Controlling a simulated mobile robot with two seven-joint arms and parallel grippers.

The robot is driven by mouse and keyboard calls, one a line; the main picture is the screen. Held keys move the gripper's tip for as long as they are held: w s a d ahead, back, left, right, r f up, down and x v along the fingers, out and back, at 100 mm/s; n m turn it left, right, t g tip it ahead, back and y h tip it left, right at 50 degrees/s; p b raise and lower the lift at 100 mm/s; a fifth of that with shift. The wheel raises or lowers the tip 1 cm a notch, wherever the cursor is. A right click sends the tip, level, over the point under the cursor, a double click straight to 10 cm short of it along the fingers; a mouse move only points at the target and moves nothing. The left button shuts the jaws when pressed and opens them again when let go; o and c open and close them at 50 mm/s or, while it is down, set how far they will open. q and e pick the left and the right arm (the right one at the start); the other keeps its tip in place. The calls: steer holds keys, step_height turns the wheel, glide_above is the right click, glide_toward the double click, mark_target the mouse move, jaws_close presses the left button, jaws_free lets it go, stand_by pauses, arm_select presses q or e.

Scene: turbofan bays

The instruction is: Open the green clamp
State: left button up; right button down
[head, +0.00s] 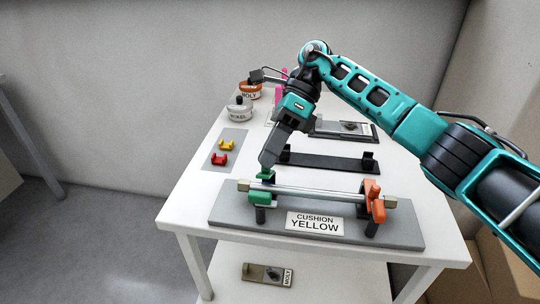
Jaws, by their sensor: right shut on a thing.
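The green clamp (259,198) sits at the left end of a silver tube (305,192) on a grey base plate. My right gripper (266,172) points down at the clamp from above and is shut on its top green part. The fingers partly hide that part, and I cannot tell how far the clamp is open. An orange clamp (374,204) stands at the tube's right end. My left gripper is not in view.
The grey base plate (400,238) carries a "CUSHION YELLOW" label (314,223). Behind it lies a black bracket (325,163). A grey mat (227,155) with yellow and red cushions lies left.

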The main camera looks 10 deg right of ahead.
stand_by(0.3)
steer(key=c, duration=1.1)
jaws_free()
steer(key=shift+o, duration=0.2)
steer(key=shift+w, duration=0.1)
steer(key=v, duration=0.7)
steer(key=shift+d+r, duration=0.15)
steer(key=shift+d, duration=0.05)
steer(key=shift+w, duration=0.1)
